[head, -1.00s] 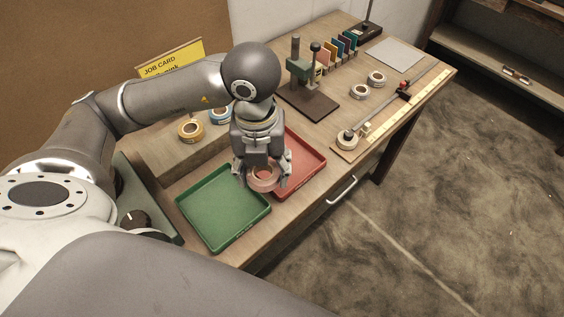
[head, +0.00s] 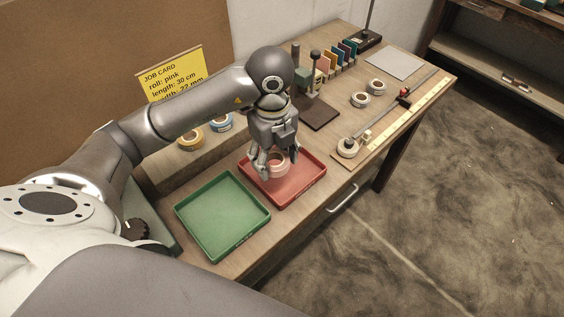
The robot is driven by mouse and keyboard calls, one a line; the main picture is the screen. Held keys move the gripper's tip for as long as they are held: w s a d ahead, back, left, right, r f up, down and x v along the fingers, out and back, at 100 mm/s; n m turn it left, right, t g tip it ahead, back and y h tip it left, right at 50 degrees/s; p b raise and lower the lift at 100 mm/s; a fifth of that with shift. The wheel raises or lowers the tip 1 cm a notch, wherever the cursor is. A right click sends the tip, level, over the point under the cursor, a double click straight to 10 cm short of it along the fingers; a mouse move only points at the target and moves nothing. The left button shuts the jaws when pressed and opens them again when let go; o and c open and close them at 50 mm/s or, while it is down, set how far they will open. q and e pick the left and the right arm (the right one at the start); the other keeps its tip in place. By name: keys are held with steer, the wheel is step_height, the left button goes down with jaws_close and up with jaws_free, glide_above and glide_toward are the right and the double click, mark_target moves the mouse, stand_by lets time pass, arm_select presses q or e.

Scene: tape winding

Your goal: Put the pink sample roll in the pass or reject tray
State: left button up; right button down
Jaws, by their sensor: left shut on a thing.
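My left gripper (head: 278,165) is over the red tray (head: 301,192), pointing down. It is shut on the pink sample roll (head: 279,168), a pale pink ring between its fingers. The roll is above or inside the red tray; I cannot tell whether it touches the tray floor. The green tray (head: 222,216) lies empty to the left of the red one. A yellow job card (head: 173,74) stands at the back and reads roll pink, length 30 cm; its lower part is partly hidden by my arm. My right gripper does not show.
Yellow (head: 191,140) and blue (head: 221,122) rolls sit on a wooden step at the back. A dark press stand (head: 318,112), loose white rolls (head: 360,99) and a yellow ruler strip (head: 408,122) lie to the right. The table's front edge is close to both trays.

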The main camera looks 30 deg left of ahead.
mark_target(282, 156)
arm_select(q)
steer(key=w+f, duration=0.1)
steer(key=f, duration=0.1)
steer(key=w+f, duration=0.2)
steer(key=w+a+f, duration=0.1)
steer(key=w+f, duration=0.1)
steer(key=shift+w+p, duration=0.1)
steer(key=shift+p, duration=0.3)
step_height(282, 156, down, 2)
steer(key=shift+f+p, duration=0.1)
steer(key=shift+p, duration=0.35)
steer(key=shift+f, duration=0.5)
steer(key=shift+f, duration=0.1)
steer(key=o, duration=0.9)
steer(key=shift+o, duration=0.2)
